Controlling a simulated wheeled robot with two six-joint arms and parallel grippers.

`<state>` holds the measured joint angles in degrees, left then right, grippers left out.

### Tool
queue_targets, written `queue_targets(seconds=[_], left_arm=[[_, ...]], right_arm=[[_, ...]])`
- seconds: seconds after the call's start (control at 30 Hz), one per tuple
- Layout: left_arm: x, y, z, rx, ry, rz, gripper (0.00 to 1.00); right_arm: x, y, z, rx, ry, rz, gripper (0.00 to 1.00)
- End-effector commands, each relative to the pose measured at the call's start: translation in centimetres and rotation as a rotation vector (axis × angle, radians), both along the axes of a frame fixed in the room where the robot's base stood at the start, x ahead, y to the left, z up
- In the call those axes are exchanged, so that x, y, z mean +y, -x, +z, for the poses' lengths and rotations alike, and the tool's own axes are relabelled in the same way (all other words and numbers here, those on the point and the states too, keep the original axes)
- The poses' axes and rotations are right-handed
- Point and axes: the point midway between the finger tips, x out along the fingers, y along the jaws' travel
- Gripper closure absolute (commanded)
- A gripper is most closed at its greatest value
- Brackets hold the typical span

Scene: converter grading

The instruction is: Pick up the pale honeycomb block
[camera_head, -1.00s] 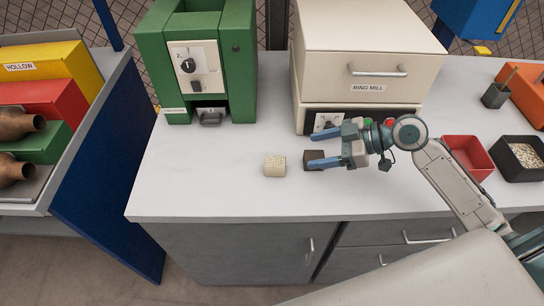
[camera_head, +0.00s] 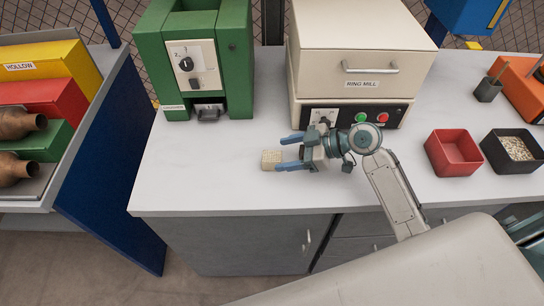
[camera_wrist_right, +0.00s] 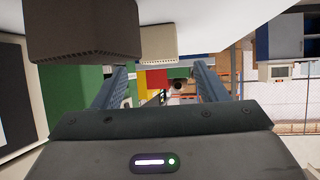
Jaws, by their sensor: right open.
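The pale honeycomb block (camera_head: 270,160) stands on the light worktop, left of centre in the head view. It also shows at the top of the right wrist view (camera_wrist_right: 158,35), beside a dark block (camera_wrist_right: 85,32). My right gripper (camera_head: 281,153) is open, its two blue fingers pointing left, with their tips at the right side of the pale block. The lower fingertip overlaps the pale block in the head view; I cannot tell whether they touch. The dark block is hidden by the gripper in the head view. My left gripper is not in view.
A green machine (camera_head: 195,60) and the cream ring mill (camera_head: 360,65) stand behind. A red bin (camera_head: 453,168) and a black bin of pale pieces (camera_head: 490,155) are at the right. The worktop left of the pale block is clear.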

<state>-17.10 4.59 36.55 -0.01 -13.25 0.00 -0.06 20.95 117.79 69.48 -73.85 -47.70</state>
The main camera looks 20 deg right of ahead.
Motion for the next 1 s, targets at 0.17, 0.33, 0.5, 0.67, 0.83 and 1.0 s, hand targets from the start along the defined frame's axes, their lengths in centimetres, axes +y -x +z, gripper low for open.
queue_targets(seconds=[0.17, 0.33, 0.5, 0.67, 0.83, 1.0], left_arm=[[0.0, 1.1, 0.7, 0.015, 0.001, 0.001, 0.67], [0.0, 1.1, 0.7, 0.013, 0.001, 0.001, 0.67], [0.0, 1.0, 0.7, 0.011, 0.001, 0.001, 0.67], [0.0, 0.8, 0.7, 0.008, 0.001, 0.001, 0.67], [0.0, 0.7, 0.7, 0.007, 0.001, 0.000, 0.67], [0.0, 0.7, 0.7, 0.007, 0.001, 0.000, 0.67]], right_arm=[[1.4, -0.7, -0.7, 0.001, -0.004, -0.001, 0.34], [1.9, -0.9, -1.1, 0.000, 0.000, 0.000, 0.34], [1.9, -0.9, -1.2, 0.000, 0.000, 0.000, 0.34], [1.9, -0.9, -1.2, 0.000, 0.000, 0.000, 0.59], [1.8, -0.9, -1.2, 0.000, 0.000, 0.000, 0.84], [1.9, -0.9, -1.2, 0.000, 0.000, 0.000, 0.84]])
